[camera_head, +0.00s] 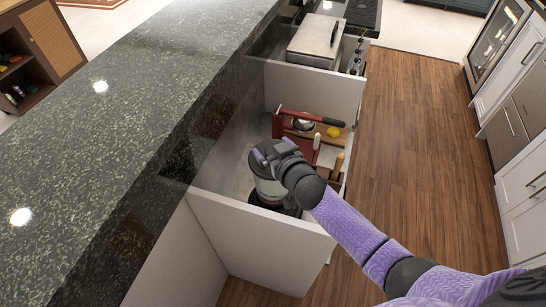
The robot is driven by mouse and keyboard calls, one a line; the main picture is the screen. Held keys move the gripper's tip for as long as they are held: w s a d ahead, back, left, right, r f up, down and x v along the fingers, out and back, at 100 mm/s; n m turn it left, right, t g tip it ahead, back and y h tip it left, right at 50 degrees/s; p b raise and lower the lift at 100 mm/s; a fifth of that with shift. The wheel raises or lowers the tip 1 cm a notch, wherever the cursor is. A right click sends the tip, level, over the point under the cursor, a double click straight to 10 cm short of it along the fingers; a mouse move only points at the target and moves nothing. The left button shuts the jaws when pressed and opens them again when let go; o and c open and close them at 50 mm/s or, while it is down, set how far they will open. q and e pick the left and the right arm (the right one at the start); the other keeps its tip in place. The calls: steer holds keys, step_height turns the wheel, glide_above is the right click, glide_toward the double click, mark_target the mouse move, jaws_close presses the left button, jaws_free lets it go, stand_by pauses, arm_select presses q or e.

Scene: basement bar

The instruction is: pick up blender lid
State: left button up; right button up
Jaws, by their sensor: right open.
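A blender (267,188) with a grey, see-through jar and dark base stands on the lower counter behind the white panel. My right gripper (264,153) is over the top of the blender, its arm coming in from the lower right. The gripper is open. The blender lid cannot be made out clearly, because the gripper covers the jar's top. Whether the fingers touch it cannot be told. My left gripper is not in view.
A raised dark granite bar top (110,120) runs along the left. White panels (255,240) enclose the blender's counter. Beyond the blender are a red-handled item (315,117), a yellow round item (333,131) and wooden pieces. Wooden floor (420,150) lies clear at right.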

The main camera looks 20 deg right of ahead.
steer(key=shift+c, duration=0.6)
steer(key=c, duration=1.2)
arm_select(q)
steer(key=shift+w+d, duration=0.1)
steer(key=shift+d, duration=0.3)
arm_select(e)
jaws_close()
